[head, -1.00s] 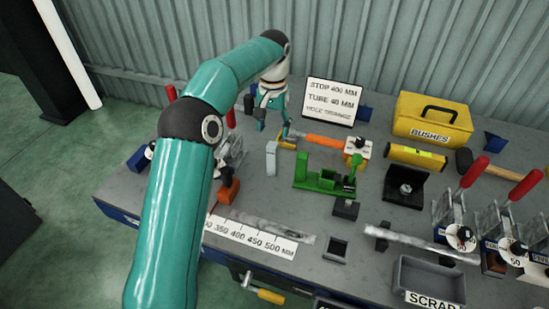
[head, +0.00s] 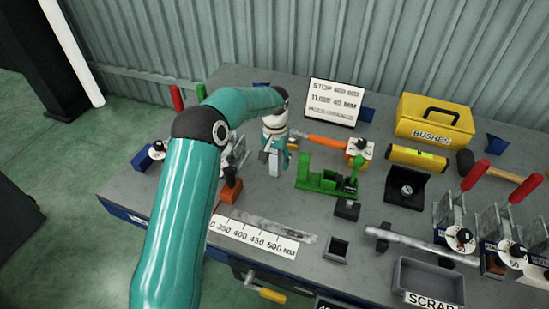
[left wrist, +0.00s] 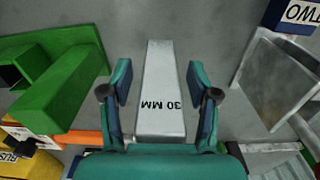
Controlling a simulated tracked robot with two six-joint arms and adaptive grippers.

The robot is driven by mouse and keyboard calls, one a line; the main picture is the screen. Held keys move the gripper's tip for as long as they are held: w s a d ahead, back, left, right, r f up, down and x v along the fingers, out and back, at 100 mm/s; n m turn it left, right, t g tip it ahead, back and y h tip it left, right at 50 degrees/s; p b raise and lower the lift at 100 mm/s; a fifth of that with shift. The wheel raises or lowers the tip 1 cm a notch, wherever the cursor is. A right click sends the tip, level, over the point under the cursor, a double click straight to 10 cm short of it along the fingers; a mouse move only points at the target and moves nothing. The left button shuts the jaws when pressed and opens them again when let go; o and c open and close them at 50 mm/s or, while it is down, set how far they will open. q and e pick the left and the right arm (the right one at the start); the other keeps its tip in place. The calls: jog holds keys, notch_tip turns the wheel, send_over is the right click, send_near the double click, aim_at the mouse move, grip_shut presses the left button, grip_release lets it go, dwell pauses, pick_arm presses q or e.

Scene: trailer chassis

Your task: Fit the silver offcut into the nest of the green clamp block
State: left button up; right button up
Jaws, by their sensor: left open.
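The silver offcut (head: 274,163) is a pale upright bar on the bench, left of the green clamp block (head: 322,180). In the left wrist view the offcut (left wrist: 163,85) carries the mark "30 MM". My left gripper (left wrist: 158,82) is open, with one finger on each side of the offcut and visible gaps between. In the head view the left gripper (head: 272,160) covers part of the offcut. The clamp block (left wrist: 60,85) also shows at the left of the wrist view; its nest is only partly visible. My right gripper is not in view.
An orange-handled tool (head: 325,142) lies behind the clamp block. A red-orange clamp base (head: 231,190) stands left of the offcut. A ruler strip (head: 255,238) lies in front, with a scrap tray (head: 428,284) to the right.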

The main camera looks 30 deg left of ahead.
pick_arm(q)
jog(key=shift+f, duration=0.15)
grip_shut()
dwell(0.4)
jog(key=shift+r, duration=0.65)
notch_tip(320, 180, up, 11)
jog(key=shift+w+f+b, duration=0.1)
jog(key=shift+f+b, duration=0.05)
jog(key=shift+b, duration=0.3)
notch_tip(320, 180, up, 8)
jog(key=p, duration=0.1)
jog(key=shift+p, duration=0.35)
